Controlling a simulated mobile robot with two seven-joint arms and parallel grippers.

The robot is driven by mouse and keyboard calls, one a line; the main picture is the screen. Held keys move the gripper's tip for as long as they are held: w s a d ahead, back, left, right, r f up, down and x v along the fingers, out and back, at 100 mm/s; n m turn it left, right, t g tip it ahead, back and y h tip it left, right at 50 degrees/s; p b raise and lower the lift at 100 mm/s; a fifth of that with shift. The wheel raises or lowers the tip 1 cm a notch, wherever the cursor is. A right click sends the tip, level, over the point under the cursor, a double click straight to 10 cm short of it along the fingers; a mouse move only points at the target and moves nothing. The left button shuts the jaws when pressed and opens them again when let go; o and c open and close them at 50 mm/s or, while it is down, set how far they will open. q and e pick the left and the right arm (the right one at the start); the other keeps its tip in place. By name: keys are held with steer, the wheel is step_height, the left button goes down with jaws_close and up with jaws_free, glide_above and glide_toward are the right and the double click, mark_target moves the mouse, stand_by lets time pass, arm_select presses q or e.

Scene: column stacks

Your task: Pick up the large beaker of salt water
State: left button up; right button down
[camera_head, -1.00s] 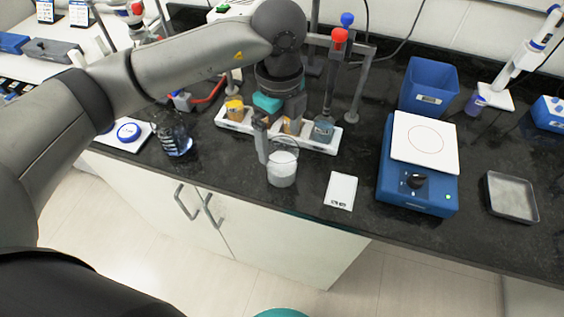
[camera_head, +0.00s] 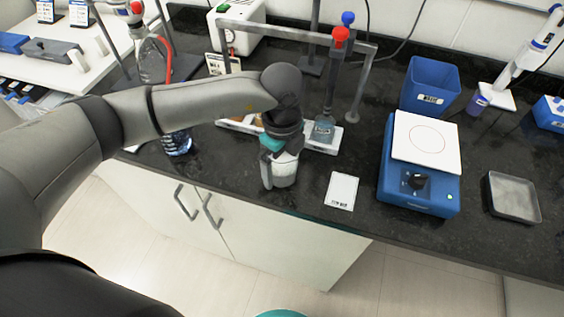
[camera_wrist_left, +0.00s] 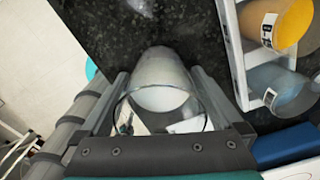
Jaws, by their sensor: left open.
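The large beaker (camera_head: 285,173) is clear glass with white contents and stands upright on the dark bench near its front edge. My left gripper (camera_head: 281,165) is down over it and hides its upper part in the head view. In the left wrist view, the beaker (camera_wrist_left: 162,78) shows between the two open fingers of my left gripper (camera_wrist_left: 160,85), one on each side. I cannot tell whether either finger touches the glass. My right gripper is not in view.
A white rack (camera_head: 325,147) with bottles stands just behind the beaker. A white labelled card (camera_head: 341,190) lies to its right, then a blue stirrer with a white plate (camera_head: 427,138). A dark-blue-liquid flask (camera_head: 177,144) stands to the left.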

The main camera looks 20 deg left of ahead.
arm_select(q)
steer(key=c, duration=1.4)
steer(key=shift+r, duration=0.15)
